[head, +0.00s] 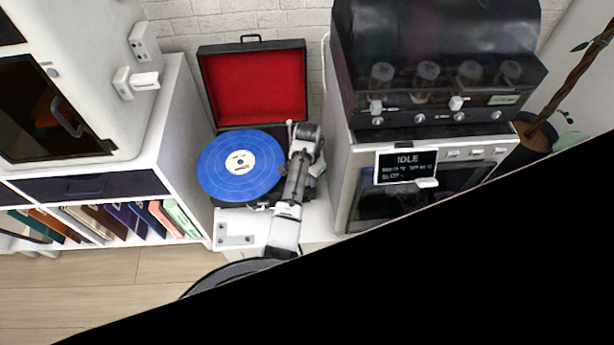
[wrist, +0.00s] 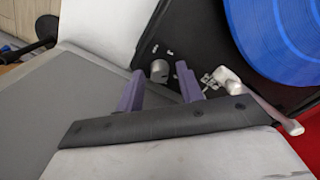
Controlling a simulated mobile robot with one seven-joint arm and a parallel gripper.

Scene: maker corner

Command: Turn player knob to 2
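The record player has a black deck, an open lid (head: 256,86) with red lining, and a blue record (head: 240,166); the record also shows in the wrist view (wrist: 275,35). A round silver knob (wrist: 159,70) sits on the deck near its edge, with small white markings around it. My gripper (wrist: 159,78) is open, its two purple fingers on either side of the knob. I cannot tell whether they touch it. In the head view my arm covers the player's right side, hiding the knob; the fingers cannot be made out there.
The pale tonearm (wrist: 250,95) lies close to the right finger. An appliance with an IDLE display (head: 406,165) stands right of the player. A white shelf with books (head: 125,218) is at left. A black area hides the head view's lower right.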

